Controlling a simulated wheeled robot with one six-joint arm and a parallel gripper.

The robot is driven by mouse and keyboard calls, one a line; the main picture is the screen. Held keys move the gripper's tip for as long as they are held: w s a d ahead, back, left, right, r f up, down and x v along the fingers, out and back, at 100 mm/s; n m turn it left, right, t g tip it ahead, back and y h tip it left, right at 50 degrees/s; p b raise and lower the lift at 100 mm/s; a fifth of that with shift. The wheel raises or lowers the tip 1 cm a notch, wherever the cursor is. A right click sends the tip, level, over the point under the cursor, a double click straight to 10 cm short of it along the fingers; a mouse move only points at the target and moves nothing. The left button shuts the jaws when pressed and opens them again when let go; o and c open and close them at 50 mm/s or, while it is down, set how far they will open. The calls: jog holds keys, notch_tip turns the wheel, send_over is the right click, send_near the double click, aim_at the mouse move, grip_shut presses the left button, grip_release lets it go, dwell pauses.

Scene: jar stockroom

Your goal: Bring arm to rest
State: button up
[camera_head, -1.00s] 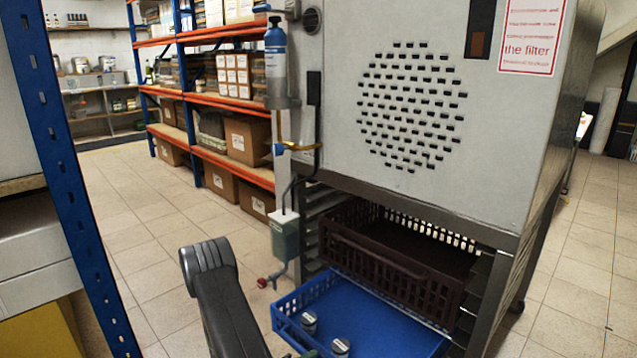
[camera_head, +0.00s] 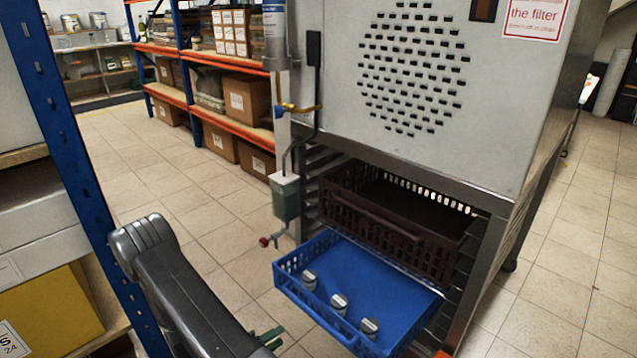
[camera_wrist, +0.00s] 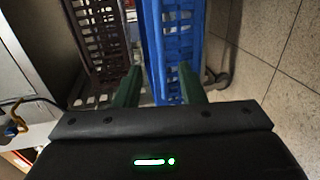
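My gripper shows in the wrist view (camera_wrist: 161,66) with its two green fingers spread apart and nothing held between them. In the head view its green fingers (camera_head: 268,338) show low, left of the blue crate (camera_head: 375,290), partly hidden by my dark arm. Three small jars with grey lids stand along the left part of the blue crate: one at the back (camera_head: 309,280), one in the middle (camera_head: 339,303) and one at the front (camera_head: 369,328). In the wrist view the blue crate (camera_wrist: 180,45) lies beyond the fingers; I cannot tell the gap.
A dark brown crate (camera_head: 395,228) sits above the blue one, under a big grey cabinet (camera_head: 480,130). A pipe with a green box (camera_head: 286,196) and red knob stands left of it. A blue rack post (camera_head: 62,150) is at left. Tiled floor (camera_head: 170,185) lies open between.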

aim_at(312, 315)
jog(key=b+x, duration=0.3)
jog(key=x, duration=1.1)
jog(key=shift+w+d, duration=0.2)
jog(key=shift+d, duration=0.15)
jog(key=shift+w+d, duration=0.4)
jog(key=shift+w, duration=0.05)
jog(key=shift+r, duration=0.1)
